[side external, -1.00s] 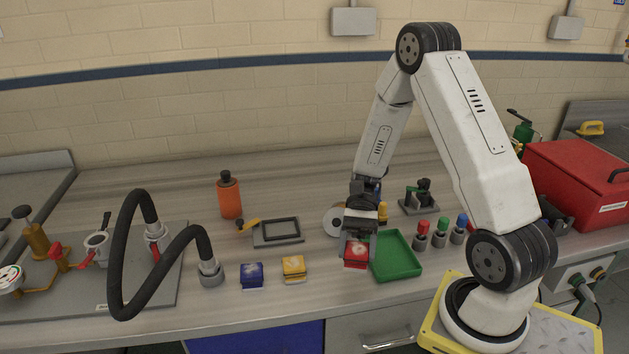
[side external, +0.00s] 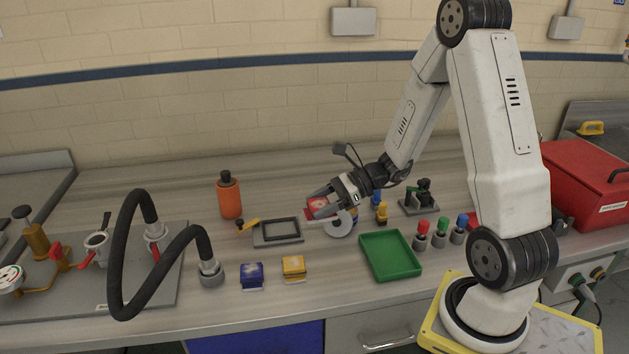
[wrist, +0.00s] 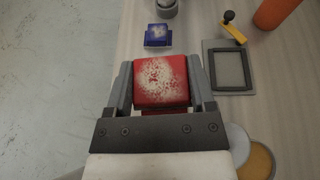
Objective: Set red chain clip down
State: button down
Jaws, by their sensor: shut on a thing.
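The red chain clip (side external: 318,207) is a small red block with a pale speckled face. My gripper (side external: 322,204) is shut on it and holds it above the bench, tilted, with the fingers pointing left. In the wrist view the red chain clip (wrist: 160,80) sits between the two grey fingers of my gripper (wrist: 160,84). The blue clip (side external: 252,275) and the yellow clip (side external: 294,268) stand on the bench at the front. The blue clip also shows in the wrist view (wrist: 158,36); the yellow one is hidden there.
A green tray (side external: 390,256) lies empty right of the clips. A framed screen (side external: 278,232) and an orange bottle (side external: 229,196) are behind. A black hose (side external: 126,255) arches at left. A silver disc (side external: 341,224) lies near my gripper.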

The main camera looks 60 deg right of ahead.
jog(key=shift+w+d+r+m+t+h, duration=0.25)
jog(key=shift+w+d+m+t+h, duration=0.05)
jog(key=shift+d+m, duration=0.1)
jog(key=shift+w+f, duration=0.3)
jog(key=shift+w, duration=0.3)
jog(key=w+d+f, duration=0.2)
jog(key=w+f, duration=0.2)
jog(key=w, duration=0.4)
send_over(282, 230)
jog(key=f, duration=0.4)
jog(key=shift+s+a, duration=0.1)
jog(key=shift+s, duration=0.25)
jog(key=shift+w+f, duration=0.3)
jog(key=shift+f, duration=0.1)
